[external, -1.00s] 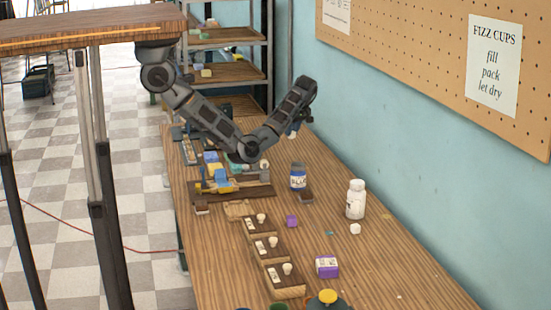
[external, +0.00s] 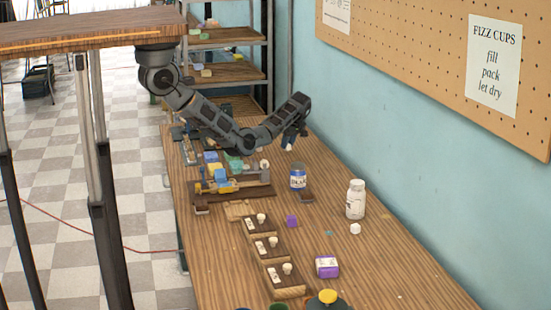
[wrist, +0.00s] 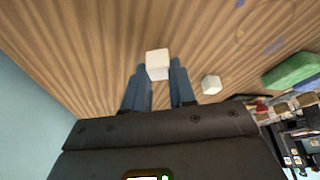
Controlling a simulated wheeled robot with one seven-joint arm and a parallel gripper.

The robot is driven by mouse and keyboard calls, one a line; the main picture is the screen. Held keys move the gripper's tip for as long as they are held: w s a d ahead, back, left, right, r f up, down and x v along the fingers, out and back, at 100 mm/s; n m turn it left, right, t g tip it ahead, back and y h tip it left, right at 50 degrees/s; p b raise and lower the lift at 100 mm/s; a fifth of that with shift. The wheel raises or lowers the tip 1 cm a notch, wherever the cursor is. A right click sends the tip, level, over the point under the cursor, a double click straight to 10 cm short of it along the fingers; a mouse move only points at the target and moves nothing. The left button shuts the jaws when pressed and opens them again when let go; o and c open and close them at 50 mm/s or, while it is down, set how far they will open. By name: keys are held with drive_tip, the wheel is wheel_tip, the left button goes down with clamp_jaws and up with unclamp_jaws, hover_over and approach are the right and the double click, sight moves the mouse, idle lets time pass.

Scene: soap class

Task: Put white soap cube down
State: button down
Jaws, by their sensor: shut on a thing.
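A white soap cube (wrist: 158,58) is held between the two blue-grey fingertips of my gripper (wrist: 158,72) in the wrist view. In the external view my gripper (external: 292,138) points down over the far part of the wooden table (external: 385,265), near the wall, with a small white spot of the cube (external: 288,147) at its tip. I cannot tell whether the cube touches the table. A second white cube (wrist: 211,84) rests on the table to the right of my gripper in the wrist view.
A green block (wrist: 291,70) lies farther right in the wrist view. Bare table surrounds the held cube in the wrist view.

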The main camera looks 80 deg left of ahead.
drive_tip(key=shift+f, duration=0.65)
drive_tip(key=shift+f, duration=0.1)
drive_tip(key=c, duration=0.9)
unclamp_jaws()
drive_tip(key=b+v, duration=0.1)
drive_tip(key=v, duration=1.1)
drive_tip(key=shift+d, duration=0.1)
